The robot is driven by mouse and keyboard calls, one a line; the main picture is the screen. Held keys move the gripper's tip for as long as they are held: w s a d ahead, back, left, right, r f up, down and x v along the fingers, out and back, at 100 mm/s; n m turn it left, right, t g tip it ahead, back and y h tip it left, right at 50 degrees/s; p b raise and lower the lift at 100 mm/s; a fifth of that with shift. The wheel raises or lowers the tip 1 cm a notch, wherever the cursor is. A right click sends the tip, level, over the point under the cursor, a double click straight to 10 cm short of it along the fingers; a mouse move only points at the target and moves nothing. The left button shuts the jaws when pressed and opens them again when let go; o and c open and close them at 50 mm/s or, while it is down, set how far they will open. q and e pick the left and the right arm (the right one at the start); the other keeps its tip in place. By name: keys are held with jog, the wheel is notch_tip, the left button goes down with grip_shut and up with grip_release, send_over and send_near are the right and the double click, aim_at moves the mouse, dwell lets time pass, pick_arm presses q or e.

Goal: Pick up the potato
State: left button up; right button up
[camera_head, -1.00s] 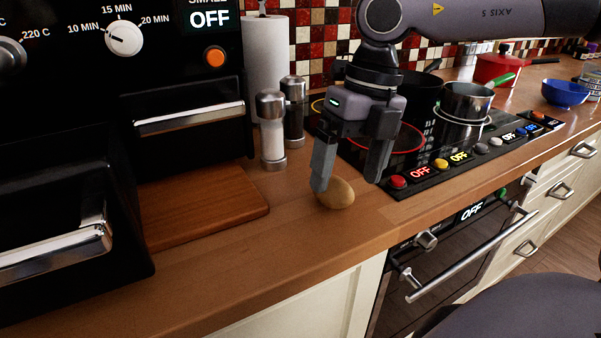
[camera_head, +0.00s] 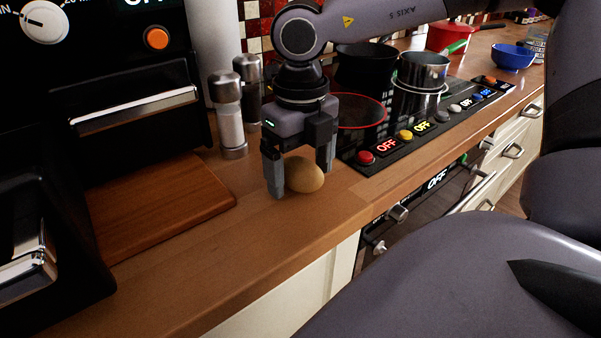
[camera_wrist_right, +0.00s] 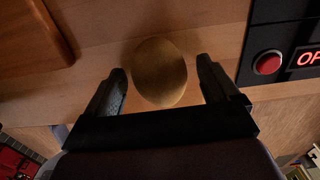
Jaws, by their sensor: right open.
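The potato (camera_head: 305,175) is a rounded yellow-brown lump lying on the wooden counter left of the cooktop. My right gripper (camera_head: 301,182) is open and low over the counter, with its fingers on either side of the potato in the head view. In the right wrist view, the potato (camera_wrist_right: 159,72) sits between the two fingertips (camera_wrist_right: 161,75), with a gap visible on each side. The left gripper is not identifiable in these frames.
A wooden board (camera_head: 155,205) lies to the left, by the black oven (camera_head: 130,90). Salt and pepper mills (camera_head: 228,118) stand behind the gripper. The cooktop with red button (camera_head: 366,158) and pots (camera_head: 420,80) is to the right. The counter in front is clear.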

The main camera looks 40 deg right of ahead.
pick_arm(q)
jog(key=shift+w+r, duration=0.15)
pick_arm(e)
jog(key=c, duration=1.2)
jog(key=shift+r, duration=0.15)
pick_arm(q)
jog(key=r+p, duration=0.1)
jog(key=p, duration=0.2)
jog(key=r+p, duration=0.1)
jog(key=shift+s+a+r, duration=0.25)
jog(key=shift+a+r, duration=0.05)
jog(key=shift+a, duration=0.1)
pick_arm(e)
notch_tip(320, 180, up, 28)
jog(key=shift+f, duration=0.1)
